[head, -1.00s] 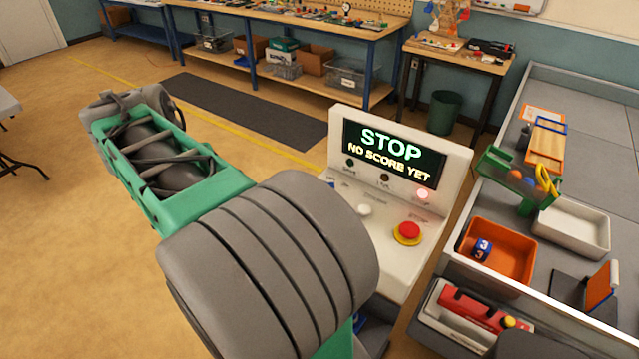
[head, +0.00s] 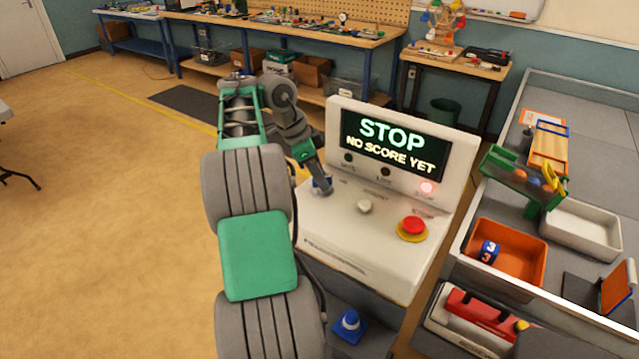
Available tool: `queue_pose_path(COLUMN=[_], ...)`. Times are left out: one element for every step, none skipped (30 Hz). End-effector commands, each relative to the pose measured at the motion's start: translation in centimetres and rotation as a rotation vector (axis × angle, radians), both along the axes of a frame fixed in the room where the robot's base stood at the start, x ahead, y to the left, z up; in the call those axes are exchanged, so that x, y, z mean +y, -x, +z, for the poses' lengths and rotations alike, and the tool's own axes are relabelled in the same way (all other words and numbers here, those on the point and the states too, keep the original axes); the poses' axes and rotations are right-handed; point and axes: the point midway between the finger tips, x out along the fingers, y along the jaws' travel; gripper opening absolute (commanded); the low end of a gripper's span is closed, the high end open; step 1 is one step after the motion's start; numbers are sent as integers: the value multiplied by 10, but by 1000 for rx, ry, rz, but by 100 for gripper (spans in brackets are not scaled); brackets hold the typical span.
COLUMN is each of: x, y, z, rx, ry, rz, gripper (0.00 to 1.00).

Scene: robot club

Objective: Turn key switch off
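The white control console (head: 350,235) stands in the middle of the head view. Its screen (head: 392,146) reads "STOP" and "NO SCORE YET", and a red lamp (head: 427,188) glows below it. A small blue part, apparently the key switch (head: 318,182), shows at the left end of the sloped panel and is mostly hidden. My gripper (head: 326,188) reaches down to that spot from the upper left. Its fingers are too small and dark to tell whether they are open or touching the switch.
A white knob (head: 364,206) and a red stop button (head: 412,226) on a yellow base sit right of my gripper. An orange bin (head: 535,258) is on the table at right. Open floor lies left.

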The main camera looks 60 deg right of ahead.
Motion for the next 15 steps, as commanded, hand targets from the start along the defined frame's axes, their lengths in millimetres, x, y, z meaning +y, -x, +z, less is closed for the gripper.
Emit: queue_pose_path(x=[0, 0, 0, 0, 0, 0, 0, 0, 0, 0, 0, 0, 0, 0, 0], y=[0, 0, 0, 0, 0, 0, 0, 0, 0, 0, 0, 0, 0, 0, 0], z=[0, 0, 0, 1, 1, 1, 0, 1, 0, 0, 0, 0, 0, 0, 0], rx=[-1, -1, -1, -1, -1, -1, -1, -1, -1, -1, -1, 0, 0, 0, 0], ry=[1, 1, 1, 1, 1, 1, 1, 1, 1, 1, 1, 0, 0, 0, 0], rz=[-1, -1, 0, 0, 0, 0, 0, 0, 0, 0, 0, 1, 1, 1, 1], gripper=[35, 35, 35, 35, 35, 35, 33, 30, 27, 25, 22, 19, 17, 14, 11])
